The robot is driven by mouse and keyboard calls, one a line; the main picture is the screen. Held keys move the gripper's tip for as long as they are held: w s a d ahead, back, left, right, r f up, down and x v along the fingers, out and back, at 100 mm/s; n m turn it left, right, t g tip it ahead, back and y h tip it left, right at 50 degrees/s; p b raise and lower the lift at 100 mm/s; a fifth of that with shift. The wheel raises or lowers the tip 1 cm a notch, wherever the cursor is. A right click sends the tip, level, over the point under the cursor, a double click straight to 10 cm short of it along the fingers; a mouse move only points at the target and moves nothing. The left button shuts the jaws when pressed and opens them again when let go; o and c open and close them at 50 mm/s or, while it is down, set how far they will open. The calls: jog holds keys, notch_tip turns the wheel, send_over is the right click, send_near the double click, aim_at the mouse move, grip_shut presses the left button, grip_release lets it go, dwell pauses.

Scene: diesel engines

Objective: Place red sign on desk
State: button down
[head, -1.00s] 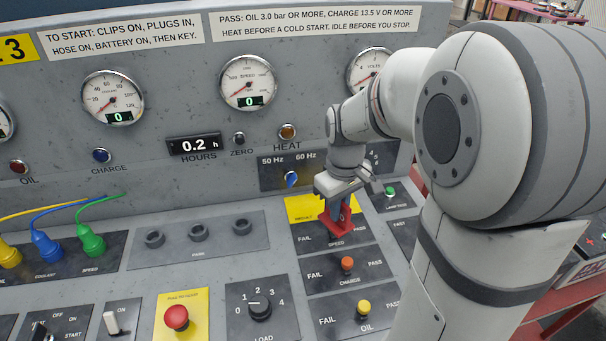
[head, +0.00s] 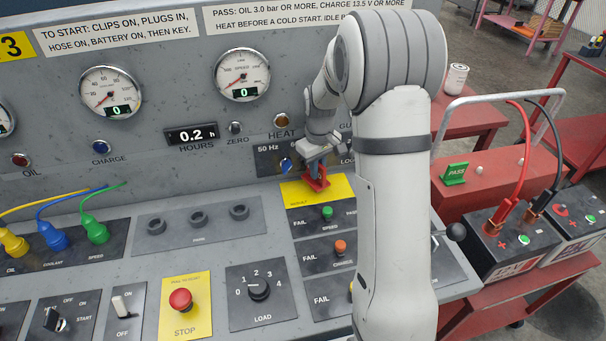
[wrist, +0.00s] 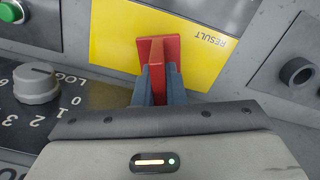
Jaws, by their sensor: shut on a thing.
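My gripper (head: 317,172) is shut on the red sign (head: 318,184), and the dark blue fingers (wrist: 157,84) pinch it from both sides in the wrist view. The sign (wrist: 158,48) shows a flat red end and a ridge between the fingers; no lettering on it is readable. It is over the yellow RESULT plate (head: 338,186) at the top of the pass/fail column on the grey control desk (head: 210,273). The plate (wrist: 112,42) lies behind the sign in the wrist view. I cannot tell whether the sign touches it.
A green PASS sign (head: 455,173) stands on a red box at right. Colored plugs (head: 52,238) and a red stop button (head: 180,300) are at left.

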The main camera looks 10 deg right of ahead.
jog(key=shift+f, duration=0.8)
jog(key=shift+w+f+p, duration=0.25)
jog(key=shift+f+p, duration=0.15)
jog(key=shift+f, duration=0.1)
jog(key=shift+f, duration=0.15)
jog(key=c, duration=1.5)
grip_release()
